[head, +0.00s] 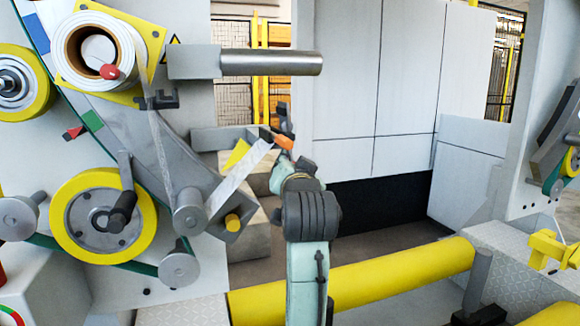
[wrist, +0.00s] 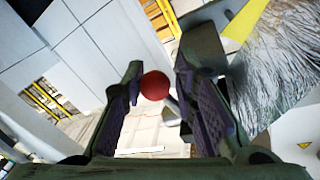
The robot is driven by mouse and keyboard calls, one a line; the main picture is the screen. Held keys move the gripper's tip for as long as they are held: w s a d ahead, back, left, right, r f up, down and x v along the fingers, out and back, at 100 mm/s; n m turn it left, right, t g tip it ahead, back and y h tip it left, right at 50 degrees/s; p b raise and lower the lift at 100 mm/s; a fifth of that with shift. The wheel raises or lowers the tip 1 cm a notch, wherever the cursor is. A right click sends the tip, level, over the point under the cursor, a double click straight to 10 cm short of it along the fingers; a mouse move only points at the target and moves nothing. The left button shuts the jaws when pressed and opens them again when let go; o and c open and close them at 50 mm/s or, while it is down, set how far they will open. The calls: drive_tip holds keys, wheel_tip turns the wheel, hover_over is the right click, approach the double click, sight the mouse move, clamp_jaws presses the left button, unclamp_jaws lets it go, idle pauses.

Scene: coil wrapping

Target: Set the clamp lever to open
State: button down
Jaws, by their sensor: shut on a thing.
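A round red knob (wrist: 155,85) shows between my gripper's two fingers (wrist: 156,92) in the wrist view, closer to the left finger. I take it for the clamp lever's knob; the lever's shaft is mostly hidden. My gripper is shut on it. In the head view my gripper (head: 282,122) is beyond my arm, at the right end of a grey block (head: 222,138). A small orange-red part (head: 283,142) shows beside it there. My arm hides much of this area, so I cannot tell the lever's angle.
A clear film strip (head: 240,180) runs past a yellow corner piece (head: 237,155) left of my gripper. A metal roller (head: 270,62) sticks out above. A film roll (head: 90,50) and yellow wheel (head: 95,216) stand left. A yellow bar (head: 400,273) crosses low in front.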

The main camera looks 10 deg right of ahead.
drive_tip(key=c, duration=1.5)
unclamp_jaws()
drive_tip(key=shift+d+r, duration=0.1)
drive_tip(key=shift+r, duration=0.1)
drive_tip(key=shift+c, duration=0.2)
drive_tip(key=shift+o, duration=1.3)
drive_tip(key=shift+f, duration=0.1)
drive_tip(key=s, duration=1.2)
drive_tip(key=shift+a, duration=0.25)
